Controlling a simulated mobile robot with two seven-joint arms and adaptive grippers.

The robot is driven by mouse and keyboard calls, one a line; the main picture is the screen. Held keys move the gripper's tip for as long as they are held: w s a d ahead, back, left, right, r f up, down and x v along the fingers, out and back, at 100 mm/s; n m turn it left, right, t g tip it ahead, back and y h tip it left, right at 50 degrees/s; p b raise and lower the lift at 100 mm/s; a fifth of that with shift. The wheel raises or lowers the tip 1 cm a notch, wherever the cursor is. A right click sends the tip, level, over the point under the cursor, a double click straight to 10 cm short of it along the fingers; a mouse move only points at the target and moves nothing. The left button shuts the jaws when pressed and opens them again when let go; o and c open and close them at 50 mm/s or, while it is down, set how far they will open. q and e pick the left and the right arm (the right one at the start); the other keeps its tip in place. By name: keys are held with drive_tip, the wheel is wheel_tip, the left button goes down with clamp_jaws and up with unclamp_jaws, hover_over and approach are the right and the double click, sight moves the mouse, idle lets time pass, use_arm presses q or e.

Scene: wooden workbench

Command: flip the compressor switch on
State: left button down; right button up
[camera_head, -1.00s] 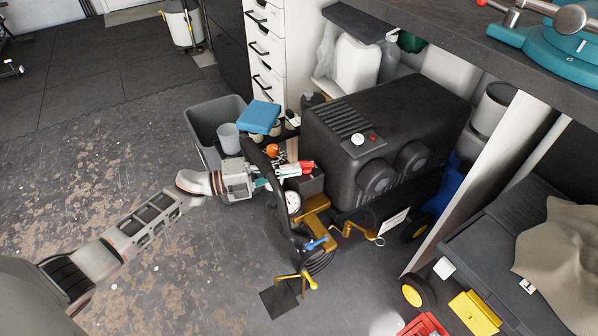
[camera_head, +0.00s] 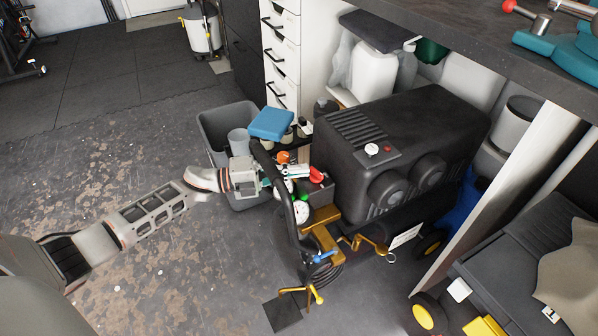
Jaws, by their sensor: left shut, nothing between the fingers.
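The black compressor (camera_head: 415,135) stands under the bench, with a black hose handle and gauges (camera_head: 301,212) at its left end. A red switch (camera_head: 316,174) sits on a small dark box there, and a small green spot shows just below it. My left gripper (camera_head: 287,175) is shut and empty, its fingers pointing right beside the switch. The handle partly hides the fingers, and I cannot tell whether they touch the switch. My right gripper is not in view.
A grey bin (camera_head: 215,130) and a blue box (camera_head: 271,123) stand behind my left gripper. Brass fittings (camera_head: 322,236) and a yellow valve handle (camera_head: 318,294) stick out below the gauges.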

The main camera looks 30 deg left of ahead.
use_arm(q)
drive_tip(key=v, duration=1.2)
idle(0.3)
